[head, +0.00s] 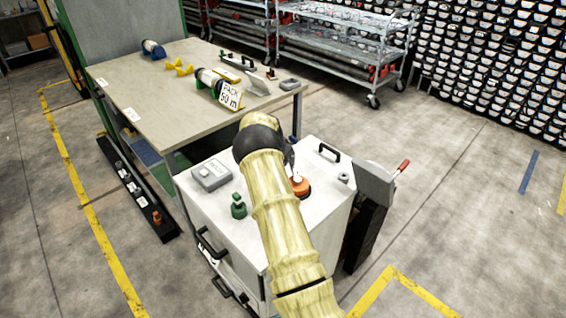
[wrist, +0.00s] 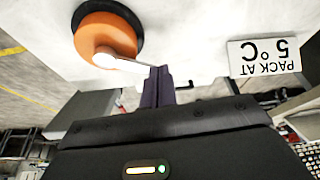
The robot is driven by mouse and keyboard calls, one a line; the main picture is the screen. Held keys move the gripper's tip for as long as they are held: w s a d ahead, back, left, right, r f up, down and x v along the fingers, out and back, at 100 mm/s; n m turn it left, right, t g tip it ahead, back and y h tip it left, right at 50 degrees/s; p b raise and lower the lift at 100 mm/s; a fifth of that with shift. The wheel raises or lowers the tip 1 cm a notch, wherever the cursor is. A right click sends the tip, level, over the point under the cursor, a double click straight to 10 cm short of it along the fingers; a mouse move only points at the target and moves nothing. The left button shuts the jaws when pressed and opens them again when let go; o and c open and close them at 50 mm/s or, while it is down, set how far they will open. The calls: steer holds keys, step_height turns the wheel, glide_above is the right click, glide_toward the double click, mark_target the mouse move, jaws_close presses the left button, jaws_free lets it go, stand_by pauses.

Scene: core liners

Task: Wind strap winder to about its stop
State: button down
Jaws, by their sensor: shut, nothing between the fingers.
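An orange round piece (head: 300,187) with a white arm stands on the white cabinet top (head: 325,170), right of my arm in the head view. It looks like the strap winder, but I cannot be sure. In the wrist view the orange piece (wrist: 103,38) sits on a black round base, and its white arm (wrist: 128,63) reaches right toward my fingers. My gripper (wrist: 159,76) is shut and empty, its dark fingertips at the end of that arm. I cannot tell whether they touch. In the head view the fingers are mostly hidden behind my arm.
A grey box (head: 210,174) and a green knob (head: 238,207) stand on the cabinet top. A grey housing with a red-tipped lever (head: 376,184) is at its right. A sign (wrist: 266,56) reads "PACK AT 5°C". The workbench (head: 150,90) behind holds several tools.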

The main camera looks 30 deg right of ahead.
steer(key=a+b+v, duration=0.1)
steer(key=a+v, duration=0.1)
steer(key=v, duration=0.9)
steer(key=shift+s+f, duration=0.15)
steer(key=shift+f, duration=0.3)
steer(key=c, duration=2.2)
jaws_free()
